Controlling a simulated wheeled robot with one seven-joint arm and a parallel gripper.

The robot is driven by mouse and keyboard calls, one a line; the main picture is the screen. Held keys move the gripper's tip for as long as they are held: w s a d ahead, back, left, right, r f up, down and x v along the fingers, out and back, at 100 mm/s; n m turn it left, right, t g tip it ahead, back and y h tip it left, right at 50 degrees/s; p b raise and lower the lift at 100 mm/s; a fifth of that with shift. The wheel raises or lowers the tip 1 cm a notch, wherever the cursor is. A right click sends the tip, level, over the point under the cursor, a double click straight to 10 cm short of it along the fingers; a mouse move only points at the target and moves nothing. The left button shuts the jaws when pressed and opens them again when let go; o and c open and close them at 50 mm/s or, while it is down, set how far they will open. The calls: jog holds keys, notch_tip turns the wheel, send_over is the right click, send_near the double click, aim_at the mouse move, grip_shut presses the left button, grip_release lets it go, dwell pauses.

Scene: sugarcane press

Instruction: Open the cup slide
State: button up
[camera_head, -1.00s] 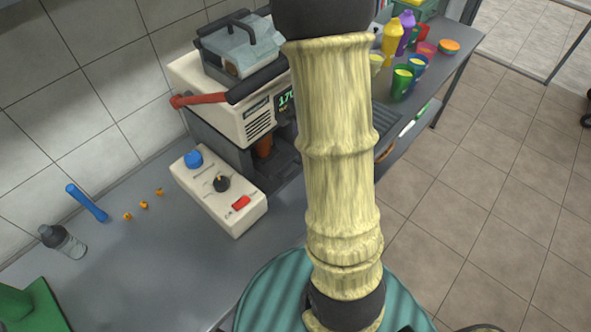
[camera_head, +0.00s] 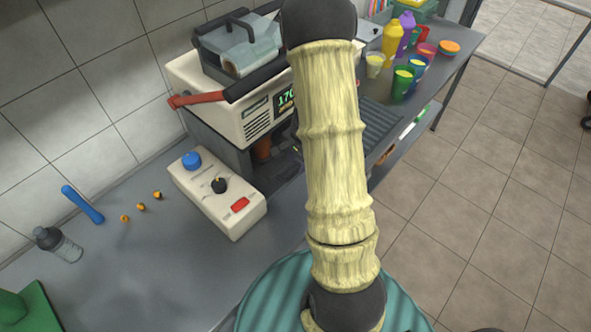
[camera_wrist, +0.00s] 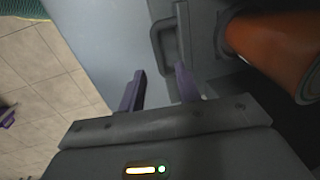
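The cream press machine (camera_head: 232,105) stands on the grey counter against the wall. In the wrist view, a dark grey slide part (camera_wrist: 205,45) with a raised bar handle (camera_wrist: 158,48) is ahead of my gripper (camera_wrist: 160,88). An orange-brown cup (camera_wrist: 270,50) is at its right; it also shows in the head view (camera_head: 263,148) under the machine. My gripper's two purple fingers are apart, with nothing visibly held. The handle's near end lies just beyond the gap between the fingers; I cannot tell whether they touch. My arm hides the gripper and handle in the head view.
A control box (camera_head: 217,192) with blue, black and red controls sits in front of the machine. Coloured cups (camera_head: 404,84) and bottles (camera_head: 392,42) stand at the far right. A grey bottle (camera_head: 58,244) and blue tool (camera_head: 83,204) lie at the left. Tiled floor is open at right.

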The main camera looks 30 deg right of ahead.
aim_at(295, 172)
jog(key=f, duration=0.4)
jog(key=shift+w+a+f, duration=0.15)
jog(key=shift+w+f, duration=0.1)
jog(key=shift+w, duration=0.15)
grip_shut()
